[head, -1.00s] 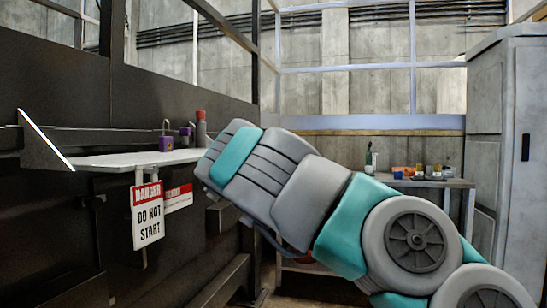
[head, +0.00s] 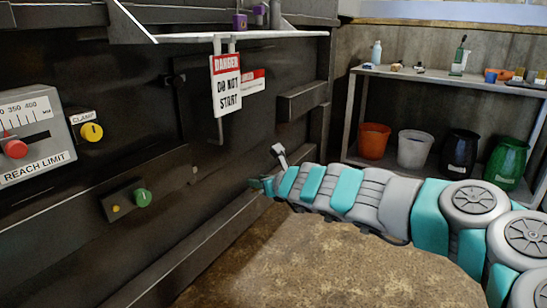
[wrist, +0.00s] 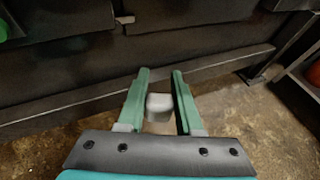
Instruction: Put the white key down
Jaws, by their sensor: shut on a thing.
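My gripper (wrist: 161,74) is shut on the white key (wrist: 159,103), which shows as a pale grey-white block between the two green fingers in the wrist view. In the head view my gripper (head: 258,184) is low beside the dark machine wall, near the long ledge at its foot. In the wrist view the fingertips point toward the ledge (wrist: 215,66), with brown floor below. I cannot tell whether the key touches anything.
A white wall shelf (head: 190,38) holds purple padlocks (head: 240,22), with danger signs (head: 226,84) hanging below. Left are a red-knobbed panel (head: 35,135), a yellow knob (head: 91,132) and a green button (head: 142,197). Right is a rack (head: 395,77) with several bins. Floor (head: 290,260) is open.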

